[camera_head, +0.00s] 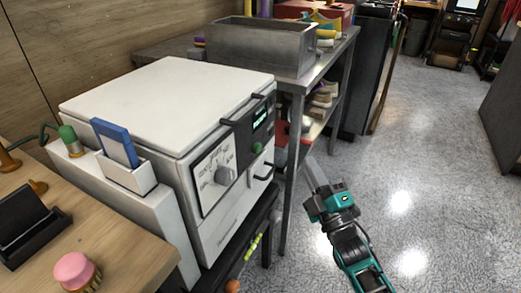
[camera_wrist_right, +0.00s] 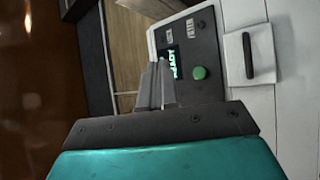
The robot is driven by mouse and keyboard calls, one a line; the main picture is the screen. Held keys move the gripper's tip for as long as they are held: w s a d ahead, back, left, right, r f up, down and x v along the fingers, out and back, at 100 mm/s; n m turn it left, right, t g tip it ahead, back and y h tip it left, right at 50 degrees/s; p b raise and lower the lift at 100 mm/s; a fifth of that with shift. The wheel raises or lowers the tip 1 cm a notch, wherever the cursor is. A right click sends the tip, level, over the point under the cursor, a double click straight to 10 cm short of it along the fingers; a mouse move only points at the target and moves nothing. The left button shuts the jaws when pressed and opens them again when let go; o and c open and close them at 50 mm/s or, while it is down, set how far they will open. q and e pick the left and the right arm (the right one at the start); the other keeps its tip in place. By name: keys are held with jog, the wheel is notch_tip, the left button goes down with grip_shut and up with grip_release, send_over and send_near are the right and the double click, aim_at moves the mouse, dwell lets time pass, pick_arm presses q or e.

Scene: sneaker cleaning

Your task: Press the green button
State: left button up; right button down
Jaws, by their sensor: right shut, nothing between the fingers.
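The green button (camera_head: 257,148) is a small round knob on the dark control panel (camera_head: 250,133) at the front of a white machine (camera_head: 165,90). In the right wrist view the green button (camera_wrist_right: 199,73) sits on the panel beside a lit green display (camera_wrist_right: 173,64). My right gripper (camera_head: 314,170) is shut and empty, to the right of the machine's front and apart from the button in the head view. In the wrist view its fingertips (camera_wrist_right: 157,68) show to the left of the button. My left gripper is not in view.
A black handle (camera_head: 263,171) sits below the button. A metal table with a grey basin (camera_head: 262,48) stands behind. A wooden table with a pink brush (camera_head: 75,270) is at front left. Open floor lies to the right.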

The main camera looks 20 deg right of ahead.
aim_at(257, 148)
jog(key=w+a+b, duration=0.2)
jog(key=w+a, duration=0.4)
jog(key=shift+w+b, duration=0.3)
jog(key=shift+b, duration=0.1)
dwell(0.4)
dwell(1.0)
dwell(0.8)
jog(key=shift+w+a, duration=0.25)
jog(key=shift+w, duration=0.05)
